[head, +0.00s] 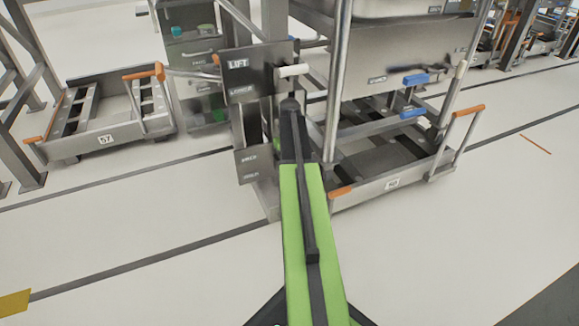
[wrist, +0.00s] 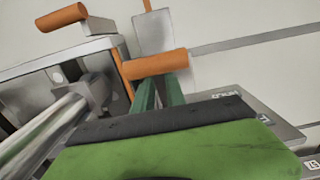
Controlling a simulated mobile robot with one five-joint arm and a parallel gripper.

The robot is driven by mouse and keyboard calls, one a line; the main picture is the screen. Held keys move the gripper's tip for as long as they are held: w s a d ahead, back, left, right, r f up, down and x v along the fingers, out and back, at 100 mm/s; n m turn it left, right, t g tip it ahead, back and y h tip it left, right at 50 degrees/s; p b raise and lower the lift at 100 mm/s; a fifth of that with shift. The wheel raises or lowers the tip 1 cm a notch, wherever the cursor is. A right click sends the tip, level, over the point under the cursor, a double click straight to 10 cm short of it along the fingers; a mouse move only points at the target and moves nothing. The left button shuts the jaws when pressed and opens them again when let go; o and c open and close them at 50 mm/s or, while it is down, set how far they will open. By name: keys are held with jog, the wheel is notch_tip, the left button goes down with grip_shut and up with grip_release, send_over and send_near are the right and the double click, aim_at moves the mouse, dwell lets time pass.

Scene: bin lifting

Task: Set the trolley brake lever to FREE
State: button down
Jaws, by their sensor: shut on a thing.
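In the wrist view, my gripper (wrist: 160,84) has its dark green fingers closed on an orange lever grip (wrist: 155,64), which lies crosswise at the fingertips. I take this grip to be the brake lever. A grey label plate (wrist: 285,130) with small lettering, hard to read, lies beside it on the right. In the head view, the trolley (head: 392,184) stands under the lifting frame, with an orange grip (head: 340,190) at its front left. A dark plate (head: 250,165) with two small labels hangs left of my arm. My gripper is hidden behind my green arm in the head view.
A LIFT panel (head: 238,64) with a white-gripped lever (head: 293,70) is above the lower plate. Blue handles (head: 415,78) project at the right. A second trolley (head: 107,138) stands at the left. The pale floor in front is clear.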

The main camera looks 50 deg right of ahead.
jog(key=shift+w+d+r, duration=0.25)
jog(key=shift+w+r, duration=0.05)
jog(key=shift+w, duration=0.05)
dwell(0.7)
grip_release()
jog(key=shift+a, duration=0.1)
dwell(0.4)
jog(key=shift+r, duration=0.1)
notch_tip(320, 180, up, 5)
jog(key=p, duration=0.5)
jog(key=shift+f, duration=0.2)
jog(key=s+d+r+p, duration=0.3)
jog(key=s+r+p, duration=0.3)
jog(key=s, duration=0.5)
jog(key=shift+d, duration=0.4)
